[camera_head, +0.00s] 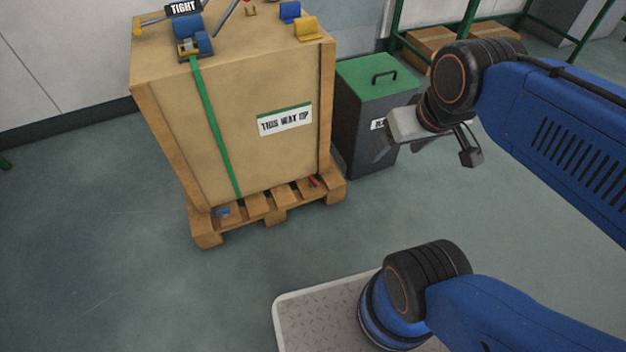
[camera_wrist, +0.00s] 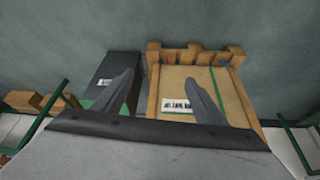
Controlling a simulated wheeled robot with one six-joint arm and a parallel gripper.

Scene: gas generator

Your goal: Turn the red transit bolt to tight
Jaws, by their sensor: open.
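A small red part (camera_head: 313,181) shows low on the wooden pallet (camera_head: 207,240), under the right side of the crate (camera_head: 250,140). It may be the red transit bolt, but it is too small to tell its shape or setting. Another bit of red (camera_head: 247,1) is cut by the top edge above the crate, near the TIGHT sign (camera_head: 184,7). My gripper (camera_head: 385,150) hangs in the air in front of the dark bin, to the right of the crate. In the wrist view its two fingers (camera_wrist: 161,72) are wide apart with nothing between them.
A dark bin with a green lid (camera_head: 375,78) stands close beside the crate. A green strap (camera_head: 215,125) runs down the crate's front. A blue part (camera_head: 222,212) sits at the pallet's left. Green racking with cartons (camera_head: 428,45) stands behind.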

